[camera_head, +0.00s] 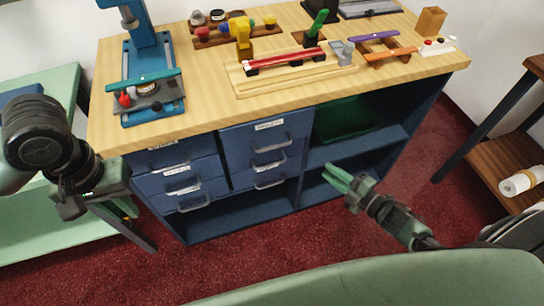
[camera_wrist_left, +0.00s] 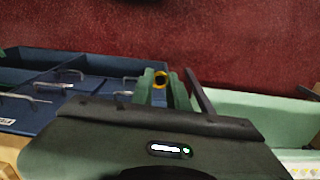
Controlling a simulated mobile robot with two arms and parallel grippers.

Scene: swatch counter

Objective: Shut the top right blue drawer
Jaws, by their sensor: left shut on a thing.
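The top right blue drawer (camera_head: 296,129) is under the counter's front edge, with a white label and a metal handle (camera_head: 272,147). From this steep angle I cannot tell how far its front stands out. My left gripper (camera_head: 128,208) is left of the drawers, apart from them. In the left wrist view its green fingers (camera_wrist_left: 164,90) are shut on a small yellow ring-shaped thing (camera_wrist_left: 160,73) with a dark middle. My right gripper (camera_head: 331,174) is in front of the open shelves, right of the drawers, its fingers apart and empty.
The wooden counter top (camera_head: 210,115) holds a blue press (camera_head: 142,60), a tray with a red bar (camera_head: 285,62) and several small items. A green table (camera_head: 40,235) stands at left, a brown shelf unit (camera_head: 510,160) at right. Red carpet is clear in front.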

